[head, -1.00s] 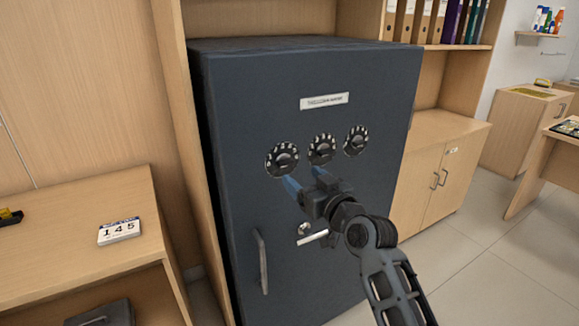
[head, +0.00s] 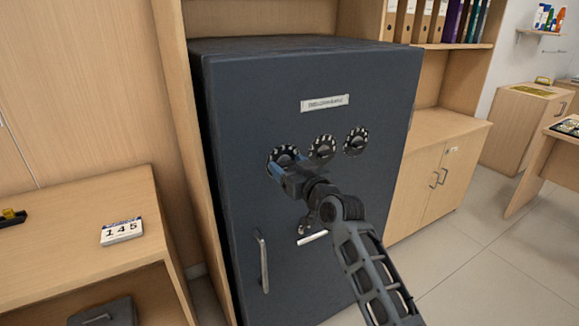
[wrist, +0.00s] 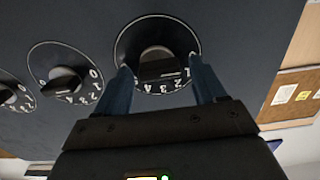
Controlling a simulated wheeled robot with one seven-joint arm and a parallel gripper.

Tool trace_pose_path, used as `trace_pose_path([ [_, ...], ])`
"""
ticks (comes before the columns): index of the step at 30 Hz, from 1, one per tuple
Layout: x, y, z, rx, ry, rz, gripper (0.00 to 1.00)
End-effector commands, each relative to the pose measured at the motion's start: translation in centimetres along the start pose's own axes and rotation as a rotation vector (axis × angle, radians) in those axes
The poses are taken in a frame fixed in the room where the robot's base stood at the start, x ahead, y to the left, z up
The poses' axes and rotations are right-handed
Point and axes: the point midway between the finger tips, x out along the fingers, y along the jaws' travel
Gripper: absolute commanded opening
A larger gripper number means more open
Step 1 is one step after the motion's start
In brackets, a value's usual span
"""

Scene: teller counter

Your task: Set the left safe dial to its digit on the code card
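The dark safe (head: 350,230) has three round dials in a row on its door. The left dial (head: 283,152) is partly hidden behind my gripper (head: 284,168) in the head view. In the wrist view the left dial (wrist: 185,35) fills the top middle, with its black knob (wrist: 158,68) between my blue fingertips (wrist: 160,66). The fingers are open, one on each side of the knob, with gaps visible. The digits 1 to 4 show along its lower rim there. The code card (head: 122,230) on the left desk reads 1 4 5.
The middle dial (head: 322,149) and right dial (head: 356,140) sit close beside the left one. A door handle (head: 263,262) and a small lever (head: 312,237) stick out lower on the safe door. A wooden desk (head: 60,265) stands left; open floor lies at the right.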

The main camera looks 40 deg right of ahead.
Motion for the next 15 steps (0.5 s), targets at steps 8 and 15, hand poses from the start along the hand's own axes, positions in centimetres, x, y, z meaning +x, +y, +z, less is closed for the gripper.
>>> trace_pose_path([
  [8, -0.02, 0.00, 0.01, 0.000, 0.000, 0.000, 0.43],
  [15, -0.03, 0.00, 0.01, 0.000, 0.000, 0.000, 0.20],
])
